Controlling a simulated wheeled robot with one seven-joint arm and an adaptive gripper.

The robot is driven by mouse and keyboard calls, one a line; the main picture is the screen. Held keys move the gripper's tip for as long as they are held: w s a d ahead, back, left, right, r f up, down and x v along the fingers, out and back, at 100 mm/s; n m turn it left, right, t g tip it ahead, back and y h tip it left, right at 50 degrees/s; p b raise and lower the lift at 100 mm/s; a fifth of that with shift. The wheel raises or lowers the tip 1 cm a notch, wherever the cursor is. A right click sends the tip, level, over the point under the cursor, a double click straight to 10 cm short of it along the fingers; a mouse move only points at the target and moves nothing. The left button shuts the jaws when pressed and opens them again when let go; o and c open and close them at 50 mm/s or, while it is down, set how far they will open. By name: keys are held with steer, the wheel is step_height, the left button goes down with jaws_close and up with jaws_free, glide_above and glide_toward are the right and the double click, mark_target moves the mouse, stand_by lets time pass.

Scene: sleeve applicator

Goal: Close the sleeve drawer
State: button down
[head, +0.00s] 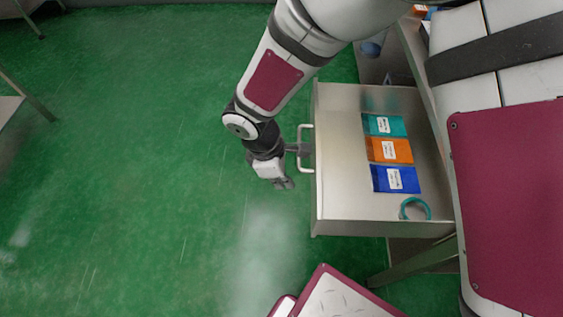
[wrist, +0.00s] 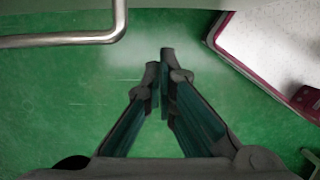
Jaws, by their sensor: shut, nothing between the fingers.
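The sleeve drawer (head: 340,210) is pulled out from the metal bench in the head view, with its front panel facing left. Its pale bar handle (head: 302,150) stands out from that front panel. In the wrist view the handle (wrist: 75,39) runs along the top left and bends up to the drawer front (wrist: 60,15). My gripper (head: 287,184) is just outside the drawer front, beside the handle's lower end. In the wrist view my gripper (wrist: 161,62) has its fingertips together with green floor behind them, apart from the handle.
Inside the drawer lie a teal packet (head: 384,125), an orange packet (head: 389,150), a blue packet (head: 396,179) and a teal ring (head: 415,208). Green floor (head: 120,170) is open to the left. A bench leg (head: 415,262) slants below the drawer.

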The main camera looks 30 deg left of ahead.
steer(key=shift+w+d+r, duration=0.1)
steer(key=shift+w+d, duration=0.45)
steer(key=shift+d, duration=0.3)
steer(key=shift+w+d, duration=0.5)
steer(key=shift+d, duration=0.3)
steer(key=w+d, duration=0.5)
steer(key=d, duration=0.3)
steer(key=w+d, duration=0.5)
steer(key=d, duration=0.4)
steer(key=w+d, duration=0.6)
steer(key=d, duration=0.3)
steer(key=shift+d, duration=0.1)
steer(key=shift+a, duration=0.2)
steer(key=a, duration=0.1)
steer(key=s+a, duration=0.2)
steer(key=shift+s+a+r, duration=0.1)
steer(key=shift+a+r, duration=0.2)
steer(key=shift+r, duration=0.05)
steer(key=p+v, duration=0.2)
steer(key=v, duration=0.7)
steer(key=shift+r+p, duration=0.2)
steer(key=shift+p, duration=0.15)
